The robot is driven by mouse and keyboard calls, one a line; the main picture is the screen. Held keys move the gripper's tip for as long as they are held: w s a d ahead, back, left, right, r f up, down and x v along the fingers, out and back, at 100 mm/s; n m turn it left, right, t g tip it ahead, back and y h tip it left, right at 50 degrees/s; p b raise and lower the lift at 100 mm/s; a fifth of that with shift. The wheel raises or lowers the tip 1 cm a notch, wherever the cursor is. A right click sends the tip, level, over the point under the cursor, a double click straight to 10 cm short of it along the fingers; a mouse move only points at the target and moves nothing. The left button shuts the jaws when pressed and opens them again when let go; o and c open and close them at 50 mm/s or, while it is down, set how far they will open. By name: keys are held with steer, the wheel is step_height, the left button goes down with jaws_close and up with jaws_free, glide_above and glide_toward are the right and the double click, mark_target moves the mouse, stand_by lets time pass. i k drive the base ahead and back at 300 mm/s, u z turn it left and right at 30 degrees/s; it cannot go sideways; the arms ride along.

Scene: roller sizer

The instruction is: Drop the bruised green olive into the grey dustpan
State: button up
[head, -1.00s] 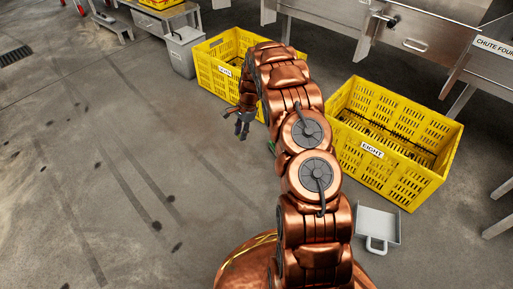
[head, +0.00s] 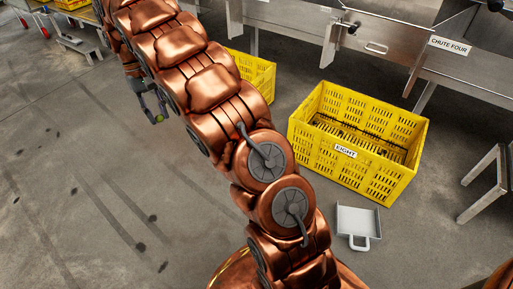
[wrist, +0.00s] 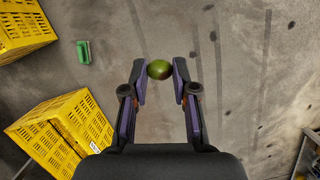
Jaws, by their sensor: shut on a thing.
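My gripper (head: 154,113) is shut on a green olive (wrist: 159,69) and holds it between the two fingertips above the concrete floor. The olive has a darker, brownish tint on part of its skin in the wrist view. It also shows as a small green spot between the fingers in the head view (head: 159,119). The grey dustpan (head: 357,221) lies on the floor at the lower right of the head view, in front of the yellow crate marked EIGHT. My gripper is far to the left of the dustpan.
The yellow crate EIGHT (head: 302,135) stands behind the dustpan. Another yellow crate (head: 262,78) is partly hidden behind my arm. A metal chute (head: 405,62) marked CHUTE FOUR runs along the back right. A green object (wrist: 83,52) lies on the floor. The left floor is clear.

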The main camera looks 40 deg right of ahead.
mark_target(356, 222)
steer(key=u, duration=0.8)
steer(key=k, duration=1.4)
steer(key=z, duration=0.8)
